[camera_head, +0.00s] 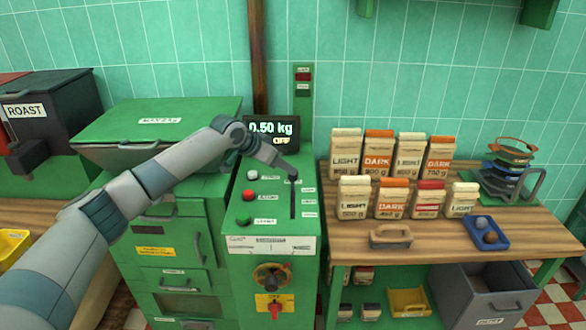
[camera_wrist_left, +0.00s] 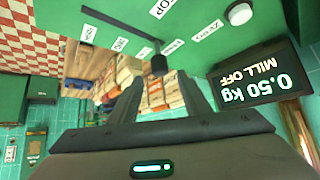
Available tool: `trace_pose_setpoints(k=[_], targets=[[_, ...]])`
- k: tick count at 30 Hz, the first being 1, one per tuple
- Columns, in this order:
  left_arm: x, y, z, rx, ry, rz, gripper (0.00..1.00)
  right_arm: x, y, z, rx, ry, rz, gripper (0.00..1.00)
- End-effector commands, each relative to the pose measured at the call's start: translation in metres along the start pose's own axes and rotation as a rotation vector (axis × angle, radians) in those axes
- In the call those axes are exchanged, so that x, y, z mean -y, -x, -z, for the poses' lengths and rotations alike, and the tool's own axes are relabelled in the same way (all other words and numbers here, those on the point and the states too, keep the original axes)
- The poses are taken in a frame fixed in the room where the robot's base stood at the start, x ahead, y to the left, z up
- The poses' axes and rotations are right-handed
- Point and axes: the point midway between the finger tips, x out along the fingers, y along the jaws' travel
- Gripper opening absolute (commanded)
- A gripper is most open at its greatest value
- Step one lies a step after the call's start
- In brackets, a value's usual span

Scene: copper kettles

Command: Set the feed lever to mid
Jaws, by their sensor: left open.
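The feed lever has a dark knob (camera_head: 292,180) at the far end of a dark slot in the green control panel (camera_head: 269,222). Small white labels line the slot's right side; their words are too small to read surely. In the left wrist view the lever knob (camera_wrist_left: 159,64) stands at the slot's end nearest the display. My left gripper (camera_head: 284,172) is right at the lever, reaching from the left. In the wrist view its open fingers (camera_wrist_left: 165,95) point at the knob, which shows just beyond and between the tips. Contact cannot be told. My right gripper is out of view.
A display (camera_head: 271,130) reading 0.50 kg and MILL OFF stands just behind the lever. White, red and green buttons (camera_head: 245,195) lie left of the slot. A wooden table (camera_head: 440,247) with several coffee bags stands at right. Space above the panel's front is clear.

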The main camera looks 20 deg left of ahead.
Motion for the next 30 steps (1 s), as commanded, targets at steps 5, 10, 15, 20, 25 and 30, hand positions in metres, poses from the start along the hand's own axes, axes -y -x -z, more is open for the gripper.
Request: trace_pose_setpoints(k=[5, 10, 15, 20, 25, 30], targets=[[-0.001, -0.030, 0.001, 0.002, 0.002, 0.000, 0.43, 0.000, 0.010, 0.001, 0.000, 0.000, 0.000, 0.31], [-0.001, -0.051, 0.001, 0.001, 0.002, -0.001, 0.43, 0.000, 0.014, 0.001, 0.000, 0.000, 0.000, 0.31], [-0.001, -0.062, 0.001, 0.000, 0.001, -0.001, 0.43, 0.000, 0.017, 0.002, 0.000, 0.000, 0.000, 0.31], [0.000, -0.066, 0.000, 0.000, 0.000, 0.001, 0.43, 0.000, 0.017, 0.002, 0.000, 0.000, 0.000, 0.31], [0.000, -0.067, 0.000, 0.000, -0.001, 0.001, 0.43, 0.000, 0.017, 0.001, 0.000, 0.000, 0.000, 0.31], [0.000, -0.067, 0.000, 0.000, 0.000, 0.001, 0.24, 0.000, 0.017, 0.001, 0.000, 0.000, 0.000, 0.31]])
